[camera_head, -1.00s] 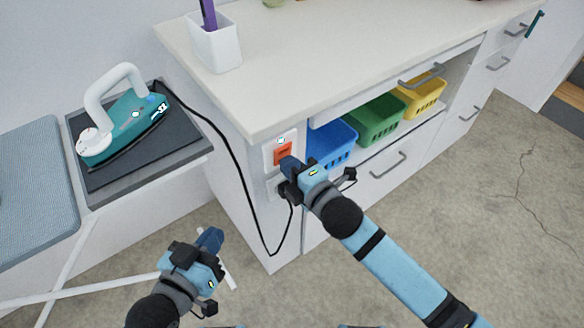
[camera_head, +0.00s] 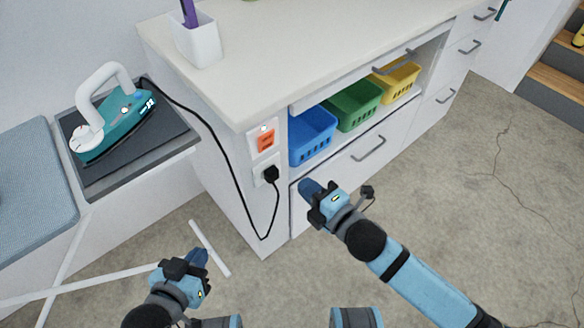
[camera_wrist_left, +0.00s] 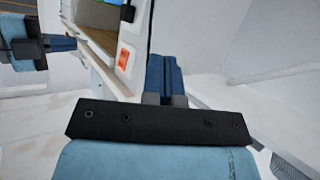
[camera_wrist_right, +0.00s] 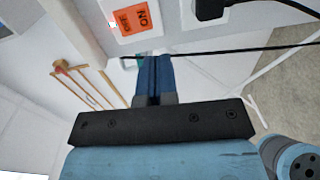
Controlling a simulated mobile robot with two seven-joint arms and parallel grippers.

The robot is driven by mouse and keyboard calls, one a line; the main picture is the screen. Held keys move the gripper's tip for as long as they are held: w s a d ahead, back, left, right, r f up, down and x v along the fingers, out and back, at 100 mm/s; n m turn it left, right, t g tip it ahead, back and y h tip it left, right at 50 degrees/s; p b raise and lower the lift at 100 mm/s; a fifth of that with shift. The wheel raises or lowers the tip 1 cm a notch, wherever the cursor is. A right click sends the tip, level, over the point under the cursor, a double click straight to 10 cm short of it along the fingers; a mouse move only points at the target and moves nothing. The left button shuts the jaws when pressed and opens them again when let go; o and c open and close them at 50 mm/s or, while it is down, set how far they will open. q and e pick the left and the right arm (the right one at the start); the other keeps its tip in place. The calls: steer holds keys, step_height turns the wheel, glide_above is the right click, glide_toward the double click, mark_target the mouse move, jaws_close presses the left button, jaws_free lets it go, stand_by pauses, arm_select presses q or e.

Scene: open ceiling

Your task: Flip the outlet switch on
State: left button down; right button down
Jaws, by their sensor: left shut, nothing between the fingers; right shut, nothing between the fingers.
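The orange outlet switch (camera_head: 266,140) sits in a white plate on the end panel of the white cabinet, with a small bright spot above it. It also shows in the left wrist view (camera_wrist_left: 122,62) and in the right wrist view (camera_wrist_right: 130,18), where it bears lettering. A black plug (camera_head: 271,174) sits in the socket just below it. My right gripper (camera_head: 309,187) is shut and empty, to the right of and below the switch in the head view, apart from it. My left gripper (camera_head: 200,257) is shut and empty, low at the left, well away from the switch.
A black cord (camera_head: 226,150) runs from the plug to the teal iron (camera_head: 113,123) on a dark pad at the left. Blue (camera_head: 312,133), green (camera_head: 358,105) and yellow baskets (camera_head: 396,82) stand in the cabinet's open shelf. The floor at the right is clear.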

arm_select(q)
steer(key=shift+s, duration=0.1)
arm_select(e)
steer(key=shift+v, duration=1.15)
arm_select(q)
steer(key=shift+s+a, duration=0.1)
steer(key=shift+a, duration=0.05)
